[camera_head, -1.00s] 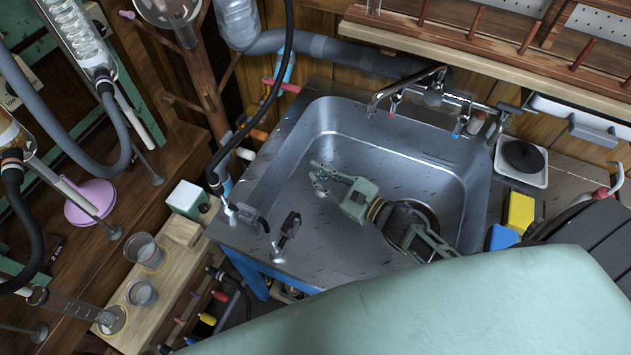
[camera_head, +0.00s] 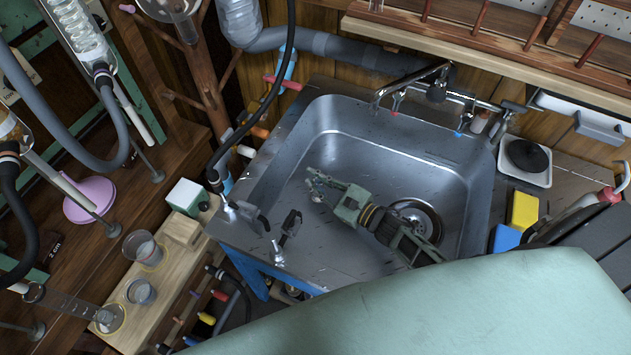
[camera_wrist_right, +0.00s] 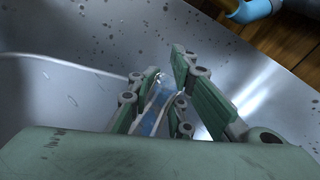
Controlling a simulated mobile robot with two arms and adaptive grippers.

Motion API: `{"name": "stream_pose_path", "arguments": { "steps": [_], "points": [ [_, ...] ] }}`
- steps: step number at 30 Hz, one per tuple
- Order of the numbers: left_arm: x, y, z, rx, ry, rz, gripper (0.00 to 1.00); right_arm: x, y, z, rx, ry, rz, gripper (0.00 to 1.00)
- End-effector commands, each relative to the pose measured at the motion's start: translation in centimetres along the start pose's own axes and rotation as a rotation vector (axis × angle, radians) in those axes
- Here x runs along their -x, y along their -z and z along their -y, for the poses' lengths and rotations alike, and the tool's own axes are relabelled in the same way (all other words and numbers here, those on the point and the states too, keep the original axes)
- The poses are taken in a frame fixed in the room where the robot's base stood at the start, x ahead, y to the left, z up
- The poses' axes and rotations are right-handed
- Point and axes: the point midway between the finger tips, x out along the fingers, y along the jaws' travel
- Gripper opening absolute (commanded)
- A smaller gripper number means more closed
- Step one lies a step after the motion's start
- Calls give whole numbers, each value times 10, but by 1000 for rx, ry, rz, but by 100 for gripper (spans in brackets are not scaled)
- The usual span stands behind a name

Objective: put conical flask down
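My right gripper (camera_head: 316,184) hangs over the steel sink (camera_head: 345,125), its fingers pointing left toward the sink's left wall. In the right wrist view the two fingers (camera_wrist_right: 165,82) are close together with a clear, bluish glass piece (camera_wrist_right: 152,118) between them. It appears to be the conical flask, held by the fingers; its full outline is hidden by the fingers and palm. In the head view only a small pale glint shows at the fingertips. I cannot tell whether the flask touches the sink. My left gripper is not in view.
A tap (camera_head: 437,90) stands at the sink's back rim, and small valves (camera_head: 290,222) stand on its left counter. Beakers (camera_head: 143,248) stand in a wooden rack at left. A yellow sponge (camera_head: 523,210) lies at right. The sink floor around the drain (camera_head: 415,215) looks clear.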

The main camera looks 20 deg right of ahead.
Motion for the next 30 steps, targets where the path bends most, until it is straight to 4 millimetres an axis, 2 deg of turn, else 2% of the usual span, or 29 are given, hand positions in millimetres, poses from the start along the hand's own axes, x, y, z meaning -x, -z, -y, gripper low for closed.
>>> {"name": "stream_pose_path", "arguments": {
  "steps": [1, 6, 14, 18, 30],
  "points": [
    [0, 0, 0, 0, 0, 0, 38, 0, 1, 0, 0, 0, -3, 21],
    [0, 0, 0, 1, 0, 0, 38, 0, 1, 0, 0, 0, -3, 36],
    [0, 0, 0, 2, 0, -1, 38, 0, 0, 0, 0, 0, -2, 37],
    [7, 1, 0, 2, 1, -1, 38, 1, -5, 2, -1, 0, -2, 37],
    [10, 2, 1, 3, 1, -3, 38, 66, -2, 1, 0, 0, -3, 37]
  ]
}}
